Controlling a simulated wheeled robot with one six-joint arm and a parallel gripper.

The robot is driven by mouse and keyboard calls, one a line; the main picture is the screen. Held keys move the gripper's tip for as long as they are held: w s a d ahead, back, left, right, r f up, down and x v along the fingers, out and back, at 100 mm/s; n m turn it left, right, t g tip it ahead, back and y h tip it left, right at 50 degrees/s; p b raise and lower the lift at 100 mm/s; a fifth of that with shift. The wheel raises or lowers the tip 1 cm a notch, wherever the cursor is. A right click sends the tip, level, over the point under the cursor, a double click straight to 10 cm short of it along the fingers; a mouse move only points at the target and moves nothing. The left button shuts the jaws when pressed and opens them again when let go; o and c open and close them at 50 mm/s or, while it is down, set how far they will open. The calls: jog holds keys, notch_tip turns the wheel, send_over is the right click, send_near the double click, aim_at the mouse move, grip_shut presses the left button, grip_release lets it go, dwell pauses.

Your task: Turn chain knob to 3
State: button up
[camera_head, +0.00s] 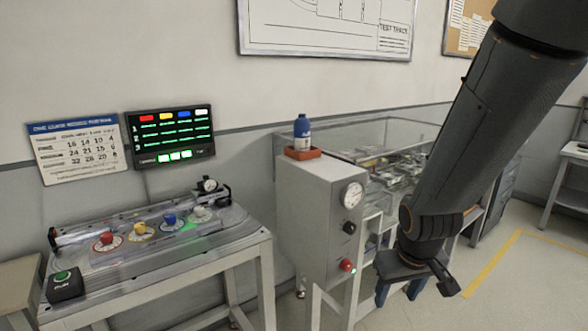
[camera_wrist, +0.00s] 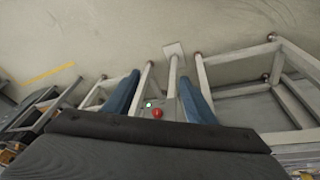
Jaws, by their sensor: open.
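A row of dial knobs stands on the bench at left in the head view: a red knob (camera_head: 106,239), a yellow knob (camera_head: 139,228), a blue knob (camera_head: 169,219) and a pale knob (camera_head: 200,213) with a green glow beside it. Their labels and pointer settings are too small to read, so I cannot tell which is the chain knob. My gripper (camera_head: 399,292) is open and empty, pointing down to the right of the grey cabinet, well away from the knobs. Its blue fingers (camera_wrist: 160,100) stand apart in the wrist view.
The grey cabinet (camera_head: 318,205) carries a gauge (camera_head: 352,195), a black knob (camera_head: 349,228) and a red button (camera_head: 347,265). A blue bottle (camera_head: 302,132) stands on top. A lit display (camera_head: 170,136) and a chart (camera_head: 77,149) hang behind.

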jog(key=s+a+r+m+g, duration=0.1)
jog(key=s+a+g, duration=0.1)
jog(key=s, duration=0.6)
jog(key=shift+s+a+r+m, duration=0.15)
jog(key=shift+a+m, duration=0.15)
jog(key=shift+a, duration=0.2)
dwell(2.6)
